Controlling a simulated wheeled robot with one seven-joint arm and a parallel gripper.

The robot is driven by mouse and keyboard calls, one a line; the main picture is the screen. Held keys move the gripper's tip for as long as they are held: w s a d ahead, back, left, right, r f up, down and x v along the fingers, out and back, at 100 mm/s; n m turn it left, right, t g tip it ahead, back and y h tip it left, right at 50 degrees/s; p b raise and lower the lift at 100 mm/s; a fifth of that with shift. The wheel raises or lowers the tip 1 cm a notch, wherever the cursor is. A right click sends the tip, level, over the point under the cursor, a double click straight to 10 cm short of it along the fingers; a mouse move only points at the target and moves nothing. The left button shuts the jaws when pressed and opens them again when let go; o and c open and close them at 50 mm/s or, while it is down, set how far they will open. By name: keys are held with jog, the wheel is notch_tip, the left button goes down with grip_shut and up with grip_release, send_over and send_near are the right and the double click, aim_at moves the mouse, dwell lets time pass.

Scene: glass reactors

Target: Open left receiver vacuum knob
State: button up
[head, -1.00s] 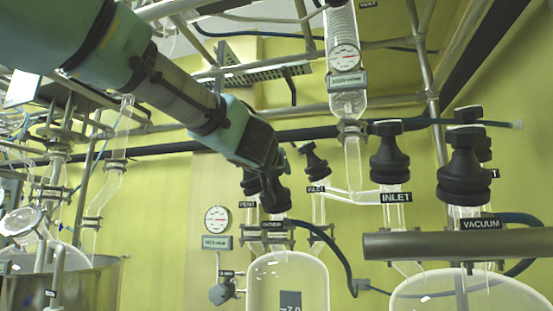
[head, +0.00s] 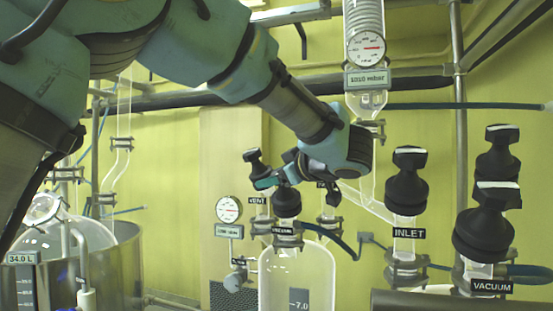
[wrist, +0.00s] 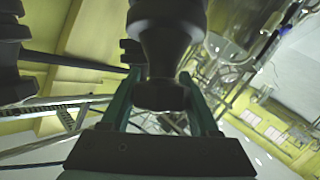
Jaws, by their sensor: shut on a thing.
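The left receiver (head: 275,272) is a clear glass vessel in the lower middle of the head view. Its black vacuum knob (head: 287,204) stands upright above a small VACUUM label. My gripper (head: 277,180) reaches it from the upper right and is shut on the knob's top. In the wrist view the black knob (wrist: 162,60) sits between my two teal fingers (wrist: 160,98). The fingers partly hide the knob's top, so its turn angle cannot be read.
A vent knob (head: 256,165) stands close behind on the left. The INLET knob (head: 406,185) and the right VACUUM knob (head: 484,225) stand to the right. A pressure gauge (head: 366,48) and glass column hang above. A steel bath (head: 110,270) is at the lower left.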

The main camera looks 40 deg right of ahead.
jog(key=n+g+y+p, duration=0.1)
jog(key=n+y, duration=0.1)
jog(key=n+y+p, duration=0.1)
jog(key=n+p, duration=0.1)
jog(key=shift+a+f+g+y, duration=0.1)
jog(key=shift+a+g+y, duration=0.25)
jog(key=shift+g+y, duration=0.05)
jog(key=shift+s+a+f+n+g+y, duration=0.15)
jog(key=shift+a+n+g+y, duration=0.05)
jog(key=shift+n+g+y, duration=0.6)
jog(key=shift+s+a+f+n+g+y, duration=0.1)
jog(key=shift+a+f+n+g+y, duration=0.1)
jog(key=shift+n+g+y, duration=0.6)
jog(key=shift+s+a+f+n+g+y, duration=0.15)
jog(key=shift+n+g+y, duration=0.15)
jog(key=shift+n+g, duration=0.55)
jog(key=shift+n, duration=0.35)
jog(key=o, duration=1.4)
jog(key=shift+t, duration=0.25)
